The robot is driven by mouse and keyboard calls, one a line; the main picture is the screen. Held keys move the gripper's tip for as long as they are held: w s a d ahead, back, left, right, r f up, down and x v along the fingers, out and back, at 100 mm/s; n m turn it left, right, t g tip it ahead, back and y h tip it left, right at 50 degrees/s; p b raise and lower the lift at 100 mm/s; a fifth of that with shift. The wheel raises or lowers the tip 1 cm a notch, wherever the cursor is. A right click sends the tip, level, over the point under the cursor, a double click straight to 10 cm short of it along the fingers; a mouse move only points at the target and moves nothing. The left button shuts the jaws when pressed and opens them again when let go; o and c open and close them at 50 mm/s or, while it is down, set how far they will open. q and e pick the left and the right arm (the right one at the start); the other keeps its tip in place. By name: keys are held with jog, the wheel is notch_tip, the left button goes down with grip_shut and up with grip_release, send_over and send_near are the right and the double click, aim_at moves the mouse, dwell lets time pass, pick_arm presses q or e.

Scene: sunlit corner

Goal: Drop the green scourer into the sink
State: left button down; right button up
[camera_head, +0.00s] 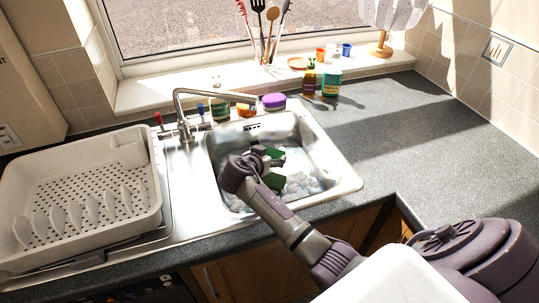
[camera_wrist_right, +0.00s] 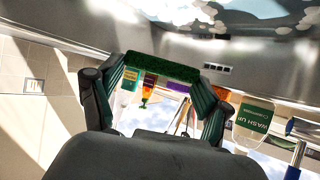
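The green scourer (camera_wrist_right: 163,67) is a dark green, rough-edged block between the fingertips of my right gripper in the wrist view. Its two ends meet the two fingers, which are spread to about its length. In the head view my right gripper (camera_head: 270,162) is over the steel sink basin (camera_head: 338,169), with green patches showing around its fingers. I cannot tell there which green is scourer. Whitish foam (camera_head: 300,180) lies in the sink below. My left gripper is not in view.
A curved tap (camera_head: 179,112) stands behind the basin. A white dish rack (camera_head: 62,150) fills the left drainer. The right-hand worktop (camera_head: 430,145) is mostly clear.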

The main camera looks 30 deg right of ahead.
jog(key=o, duration=0.3)
jog(key=shift+o, duration=0.2)
jog(key=shift+a, duration=0.1)
jog(key=v, duration=1.1)
jog(key=shift+s+a+r, duration=0.2)
jog(key=shift+s+a, duration=0.05)
jog(key=shift+a, duration=0.05)
